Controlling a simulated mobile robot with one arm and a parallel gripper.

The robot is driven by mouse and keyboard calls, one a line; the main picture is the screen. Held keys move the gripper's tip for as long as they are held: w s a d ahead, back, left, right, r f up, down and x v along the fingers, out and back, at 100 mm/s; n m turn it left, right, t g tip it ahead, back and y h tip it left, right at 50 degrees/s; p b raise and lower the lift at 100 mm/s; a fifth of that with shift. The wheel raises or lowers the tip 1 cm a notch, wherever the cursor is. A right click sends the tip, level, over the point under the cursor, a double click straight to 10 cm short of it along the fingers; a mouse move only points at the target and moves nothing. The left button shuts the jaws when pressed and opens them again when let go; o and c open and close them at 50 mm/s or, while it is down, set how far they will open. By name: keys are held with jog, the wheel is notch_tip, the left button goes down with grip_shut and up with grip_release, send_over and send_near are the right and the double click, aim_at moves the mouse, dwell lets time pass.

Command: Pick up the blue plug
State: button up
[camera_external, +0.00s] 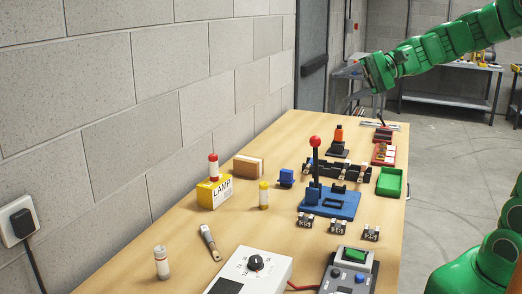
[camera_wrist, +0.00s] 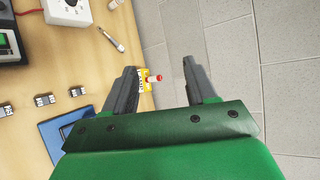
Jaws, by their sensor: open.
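The blue plug (camera_external: 286,178) is a small blue block standing on the wooden table, left of the blue lever base and right of the cardboard-coloured box. My gripper (camera_external: 345,72) is high above the far part of the table, well apart from the plug. In the wrist view my gripper (camera_wrist: 159,67) has its two grey fingers spread with nothing held between them. I cannot make out the plug in the wrist view; my gripper body covers much of that picture.
A blue base (camera_external: 345,205) with a red-knobbed lever stands right of the plug. A yellow LAMP box (camera_external: 214,193) and a yellow-capped cylinder (camera_external: 263,196) are nearby. A green tray (camera_external: 389,183) lies at the right edge. A block wall (camera_external: 150,100) runs along the left.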

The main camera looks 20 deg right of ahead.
aim_at(292, 174)
jog(key=w+r+m+t, duration=0.2)
jog(key=w+m+t, duration=0.3)
jog(key=w+m, duration=0.5)
jog(key=w+d+f+m+t+h, duration=0.25)
jog(key=w+f+m, duration=0.35)
jog(key=w, duration=0.5)
jog(key=f+m, duration=0.2)
jog(key=f, duration=0.8)
jog(key=w+d+f+m+h, duration=0.1)
jog(key=f+m, duration=0.1)
jog(key=f, duration=0.8)
jog(key=w+d+f+m+h, duration=0.1)
jog(key=f+m, duration=0.1)
jog(key=f, duration=0.8)
jog(key=shift+w, duration=0.1)
jog(key=shift+x, duration=3.95)
jog(key=shift+w+d, duration=0.1)
jog(key=shift+d, duration=0.05)
